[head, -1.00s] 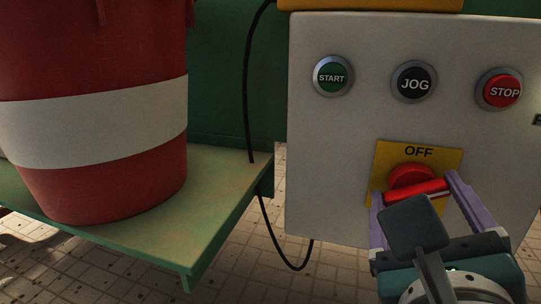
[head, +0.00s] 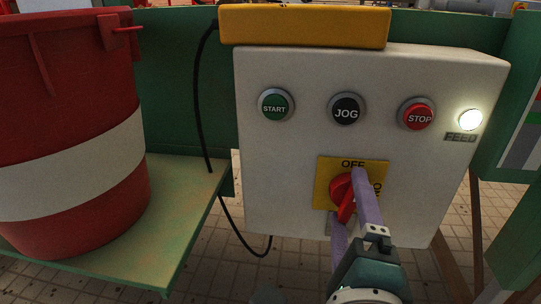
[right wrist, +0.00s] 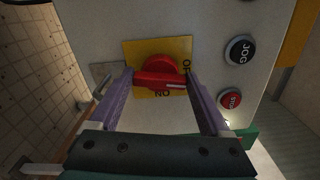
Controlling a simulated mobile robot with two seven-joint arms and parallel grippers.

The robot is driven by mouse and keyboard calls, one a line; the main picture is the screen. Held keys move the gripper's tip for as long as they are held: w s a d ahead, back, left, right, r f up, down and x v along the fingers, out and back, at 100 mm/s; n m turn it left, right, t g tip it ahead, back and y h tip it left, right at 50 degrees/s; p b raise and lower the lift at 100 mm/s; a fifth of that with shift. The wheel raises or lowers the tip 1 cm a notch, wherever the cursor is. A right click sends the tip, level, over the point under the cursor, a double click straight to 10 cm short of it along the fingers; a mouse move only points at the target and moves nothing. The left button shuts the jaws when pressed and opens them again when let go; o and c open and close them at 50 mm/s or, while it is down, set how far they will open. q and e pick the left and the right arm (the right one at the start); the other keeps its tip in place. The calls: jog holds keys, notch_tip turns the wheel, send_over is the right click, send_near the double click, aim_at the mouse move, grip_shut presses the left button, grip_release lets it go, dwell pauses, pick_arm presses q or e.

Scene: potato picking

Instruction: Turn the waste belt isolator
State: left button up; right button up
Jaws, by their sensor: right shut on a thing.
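The waste belt isolator is a red rotary knob (head: 342,188) on a yellow plate (head: 322,186) low on the white control box. OFF shows at the plate's top, and a partly hidden label shows at its right. The handle stands close to upright in the head view. My right gripper (head: 351,202) is shut on the handle, one purple finger on each side. The right wrist view shows the red handle (right wrist: 160,80) lying across between both fingers. The near finger hides part of the knob and plate in the head view. My left gripper is not in view.
The white box (head: 270,180) carries a START button (head: 275,107), a JOG button (head: 346,111), a STOP button (head: 418,115) and a lit FEED lamp (head: 470,119). A red and white bin (head: 65,160) stands on a green shelf (head: 175,200) at left. A black cable (head: 199,100) hangs between.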

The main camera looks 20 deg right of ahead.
jog(key=shift+f+n+p, duration=0.1)
jog(key=shift+n+p, duration=0.35)
jog(key=shift+n, duration=0.55)
jog(key=o, duration=1.2)
jog(key=shift+w, duration=0.1)
jog(key=shift+a, duration=0.1)
